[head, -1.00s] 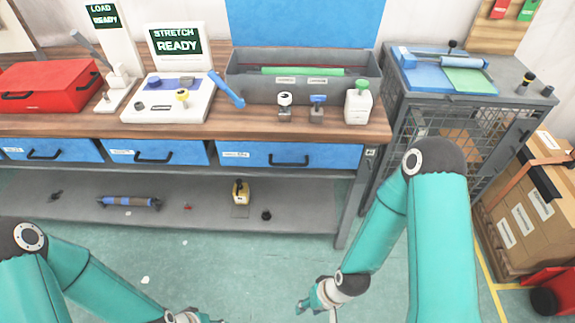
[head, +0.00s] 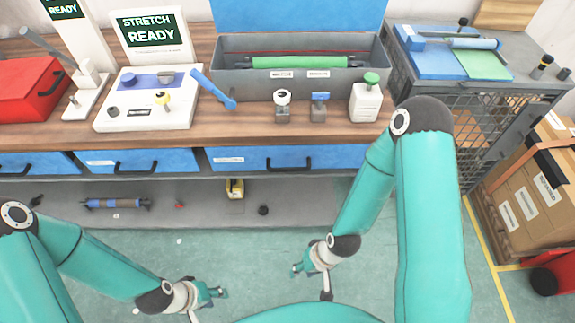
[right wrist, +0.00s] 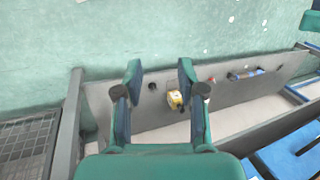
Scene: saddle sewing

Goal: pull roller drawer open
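Three blue drawers with dark handles sit shut under the wooden bench top: a left one (head: 30,163), a middle one (head: 175,159) and a right one (head: 255,158). Their labels are too small to read, so I cannot tell which is the roller drawer. My right gripper (head: 300,270) is low in front of the bench, below the right drawer and apart from it. In the right wrist view it is open and empty (right wrist: 158,80). My left gripper (head: 220,293) is lower and further left, clear of the drawers; its finger opening is too small to judge.
A lower shelf (head: 330,200) holds a dark-and-blue roller (head: 115,204) and a yellow item (head: 235,188). A grey bin (head: 300,85) with a green roller stands on the bench. A mesh cage cart (head: 470,125) and cardboard boxes (head: 530,195) stand right. Floor before the bench is clear.

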